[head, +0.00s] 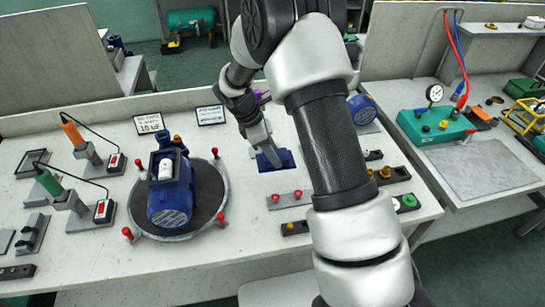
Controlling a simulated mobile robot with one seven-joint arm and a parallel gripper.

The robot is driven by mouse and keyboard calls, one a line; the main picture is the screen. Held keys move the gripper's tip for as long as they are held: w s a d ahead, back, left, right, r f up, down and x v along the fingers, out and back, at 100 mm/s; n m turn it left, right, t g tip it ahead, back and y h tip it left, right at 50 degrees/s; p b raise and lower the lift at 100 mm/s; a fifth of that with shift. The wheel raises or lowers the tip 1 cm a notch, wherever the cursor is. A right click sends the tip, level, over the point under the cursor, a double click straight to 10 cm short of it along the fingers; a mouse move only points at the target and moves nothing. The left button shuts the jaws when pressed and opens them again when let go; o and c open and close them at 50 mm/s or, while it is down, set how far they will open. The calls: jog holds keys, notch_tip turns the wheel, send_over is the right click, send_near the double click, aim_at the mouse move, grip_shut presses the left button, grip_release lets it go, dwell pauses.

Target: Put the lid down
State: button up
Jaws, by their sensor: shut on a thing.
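The blue lid (284,160) is a flat piece at the middle of the bench in the head view. My gripper (268,150) points down at it from above and is shut on it. The lid is at or just above the bench top; I cannot tell whether it touches. My arm hides part of the area to its right. A blue pump (170,217) sits on a round dark turntable (217,203) to the left, its box-shaped top open with a white part (166,168) inside.
Red-knobbed posts surround the turntable. A grey strip with red knobs (290,199) lies in front of the lid. Orange (72,131) and green (47,182) tools stand at the left. Another blue motor (362,109) is behind my arm. Two small signs stand at the back.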

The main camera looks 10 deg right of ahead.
jog(key=shift+w, duration=0.1)
jog(key=shift+f+b, duration=2.55)
jog(key=shift+f, duration=0.75)
jog(key=shift+f+b, duration=0.3)
jog(key=shift+f, duration=0.25)
jog(key=o, duration=1.2)
jog(key=shift+a+r, duration=0.1)
jog(key=p+v, duration=0.2)
jog(key=v, duration=1.5)
jog(key=shift+r, duration=0.15)
